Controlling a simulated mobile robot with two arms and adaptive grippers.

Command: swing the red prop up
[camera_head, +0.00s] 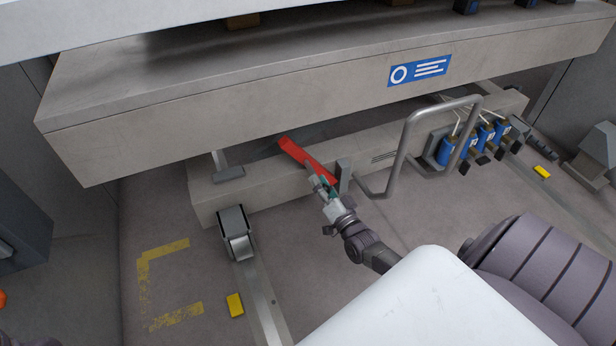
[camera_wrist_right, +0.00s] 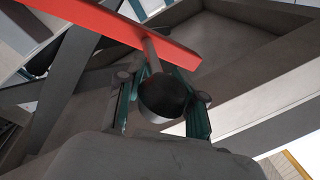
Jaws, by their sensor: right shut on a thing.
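The red prop (camera_head: 304,158) is a flat red bar under the machine's overhanging upper beam (camera_head: 300,105). In the head view it slants from upper left down to lower right, ending by my right gripper (camera_head: 328,190). In the right wrist view the red prop (camera_wrist_right: 120,20) crosses the top, with a short grey pin and a round black knob (camera_wrist_right: 163,97) on it. The fingers of my right gripper (camera_wrist_right: 163,88) are on both sides of the knob, shut on it. My left gripper is not in view.
A bent grey tube handle (camera_head: 405,140) stands just right of my right gripper. Several blue cylinders (camera_head: 468,145) sit on the lower beam farther right. A roller foot (camera_head: 236,232) on a floor rail is at left.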

